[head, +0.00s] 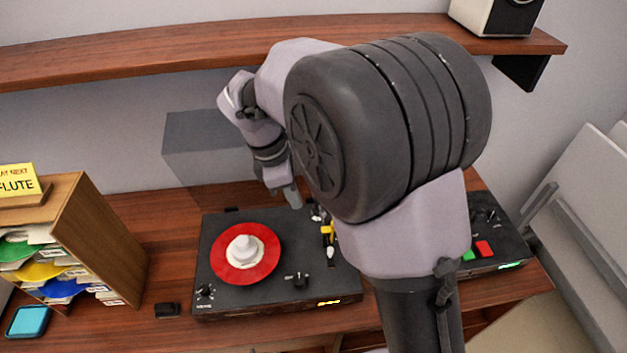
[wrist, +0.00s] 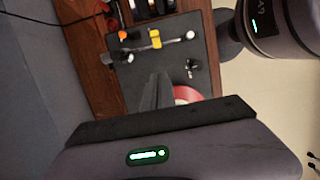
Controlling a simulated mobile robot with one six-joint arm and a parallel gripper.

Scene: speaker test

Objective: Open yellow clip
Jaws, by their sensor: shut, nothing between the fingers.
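The yellow clip (head: 327,231) is a small part beside the tonearm at the right side of the black turntable (head: 215,292). In the wrist view the yellow clip (wrist: 155,39) sits across the pale tonearm (wrist: 172,41); whether it is open or closed is too small to tell. My gripper (head: 291,195) is above the back of the turntable, left of the clip and apart from it. In the wrist view my gripper (wrist: 160,84) is shut and empty, its fingers together. My arm hides part of the turntable's right edge in the head view.
A red record (head: 262,268) with a white centre piece lies on the turntable. A box with red and green buttons (head: 507,247) stands to the right. A wooden sleeve rack (head: 107,240) stands at the left. A shelf (head: 130,62) runs above. The table between rack and turntable is mostly clear.

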